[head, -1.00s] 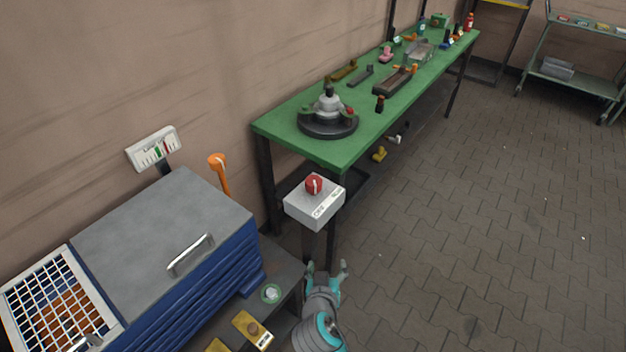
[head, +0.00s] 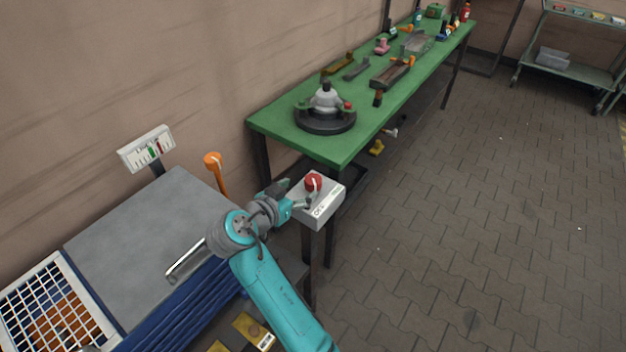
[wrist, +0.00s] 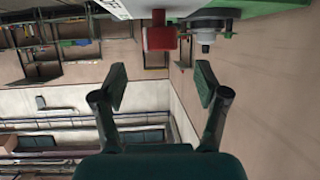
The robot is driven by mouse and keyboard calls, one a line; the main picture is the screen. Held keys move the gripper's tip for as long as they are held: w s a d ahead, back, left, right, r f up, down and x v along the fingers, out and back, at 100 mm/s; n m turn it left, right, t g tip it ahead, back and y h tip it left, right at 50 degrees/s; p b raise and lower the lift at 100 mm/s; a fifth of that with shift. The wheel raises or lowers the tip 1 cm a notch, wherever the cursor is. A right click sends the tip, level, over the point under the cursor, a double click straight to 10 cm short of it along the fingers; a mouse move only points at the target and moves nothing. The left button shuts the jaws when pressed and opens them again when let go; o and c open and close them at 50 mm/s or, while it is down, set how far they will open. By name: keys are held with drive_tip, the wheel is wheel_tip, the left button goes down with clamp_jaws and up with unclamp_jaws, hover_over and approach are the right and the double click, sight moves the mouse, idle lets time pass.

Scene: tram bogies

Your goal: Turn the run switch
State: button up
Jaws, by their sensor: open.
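The run switch is a red round knob (head: 313,183) with a pale mark, on top of a grey-white box (head: 318,208) on a dark post. My gripper (head: 296,196) is at the left side of the box, close to the knob, and hides part of the box. In the wrist view the red knob (wrist: 160,38) shows upside down at the top centre, beyond the spread fingers (wrist: 160,88). The fingers are open with nothing between them. I cannot tell whether a finger touches the knob or the box.
A green workbench (head: 345,146) with tools and a round black fixture (head: 325,120) stands behind the box. A blue machine with a grey lid (head: 150,225) and an orange lever (head: 216,170) are at left. A shelf trolley (head: 570,65) stands far right. The paved floor at right is clear.

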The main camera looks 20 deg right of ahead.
sight(309, 183)
drive_tip(key=x, duration=0.8)
drive_tip(key=shift+w+d+f, duration=0.1)
drive_tip(key=shift+c, duration=0.2)
drive_tip(key=c, duration=1.1)
